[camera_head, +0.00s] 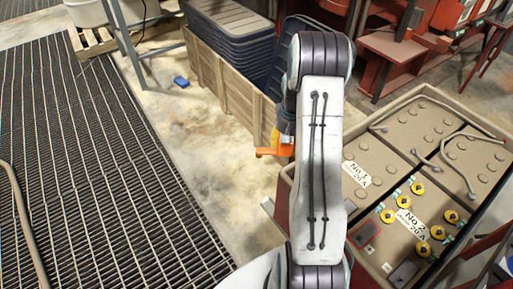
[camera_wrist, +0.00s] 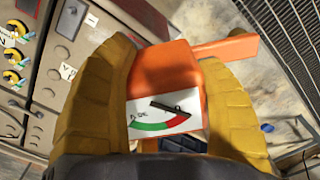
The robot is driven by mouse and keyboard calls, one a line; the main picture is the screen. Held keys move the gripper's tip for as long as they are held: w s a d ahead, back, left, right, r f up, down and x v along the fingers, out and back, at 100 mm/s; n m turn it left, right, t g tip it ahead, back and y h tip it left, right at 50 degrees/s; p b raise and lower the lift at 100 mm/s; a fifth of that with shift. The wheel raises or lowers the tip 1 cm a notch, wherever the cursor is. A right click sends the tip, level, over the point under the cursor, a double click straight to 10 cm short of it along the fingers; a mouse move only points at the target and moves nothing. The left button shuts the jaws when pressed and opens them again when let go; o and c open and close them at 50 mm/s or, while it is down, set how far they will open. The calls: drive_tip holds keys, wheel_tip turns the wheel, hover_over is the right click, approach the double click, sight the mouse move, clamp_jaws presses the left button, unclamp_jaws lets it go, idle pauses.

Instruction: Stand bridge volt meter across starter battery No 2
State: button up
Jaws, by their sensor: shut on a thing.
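The bridge volt meter (camera_wrist: 165,72) is an orange block with a white dial marked green and red, and an orange arm sticks out to the right in the wrist view. My gripper (camera_wrist: 168,85) is shut on it, with a ridged yellow finger on each side. In the head view the orange meter (camera_head: 268,152) shows just left of my arm, above the floor and apart from the batteries. Starter battery No 2 (camera_head: 398,248) is at lower right, labelled "No 2 20 A", with yellow-capped terminals on top.
Battery No 1 (camera_head: 362,150) sits beside No 2 in the same tray, with grey cables lying over the tops behind. A wooden crate (camera_head: 235,92) with dark stacked trays stands behind the meter. A blue block (camera_head: 181,81) lies on the open floor.

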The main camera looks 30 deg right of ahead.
drive_tip(key=s+d+f+m+b, duration=0.4)
drive_tip(key=s+d+f+b, duration=0.25)
drive_tip(key=s+d, duration=0.35)
drive_tip(key=s+d+f+m+b, duration=0.2)
drive_tip(key=s+d+f+b, duration=0.1)
drive_tip(key=s, duration=0.7)
drive_tip(key=s+d+f+m+b, duration=0.2)
drive_tip(key=s+d+f+b, duration=0.2)
drive_tip(key=s, duration=0.6)
drive_tip(key=s+d+f+m+b, duration=0.2)
drive_tip(key=s+d+f+b, duration=0.2)
drive_tip(key=s, duration=0.6)
drive_tip(key=shift+d+m+b, duration=0.4)
drive_tip(key=shift+d, duration=0.2)
drive_tip(key=shift+w, duration=0.1)
drive_tip(key=shift+f, duration=0.3)
drive_tip(key=shift+f+b, duration=2.45)
drive_tip(key=shift+f, duration=1.1)
